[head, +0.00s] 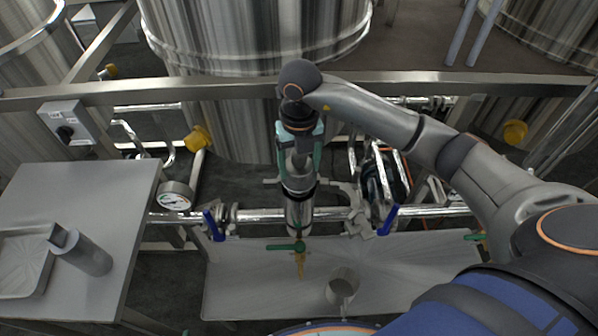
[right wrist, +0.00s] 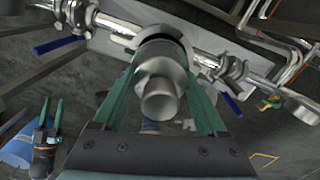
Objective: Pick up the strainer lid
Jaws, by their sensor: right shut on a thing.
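My right gripper (head: 300,160) reaches down from above onto the strainer on the pipe. In the right wrist view, its green fingers (right wrist: 160,98) are shut on the strainer lid (right wrist: 160,85), a round grey metal piece with a stepped knob. The metal strainer body (head: 299,213) stands upright under the gripper, with a dark ring near its top. The fingers partly hide the lid in the head view, and I cannot tell whether it is still seated on the body. My left gripper (right wrist: 50,115) shows low left in the right wrist view, fingers apart and empty.
A steel table (head: 100,200) at left bears a tray (head: 40,262) and a grey cylinder (head: 85,253). Blue valve handles (head: 213,226) (head: 388,220) flank the strainer. A metal cup (head: 342,284) stands on the drip tray (head: 240,285) below. A rail (head: 220,87) crosses behind, before large tanks.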

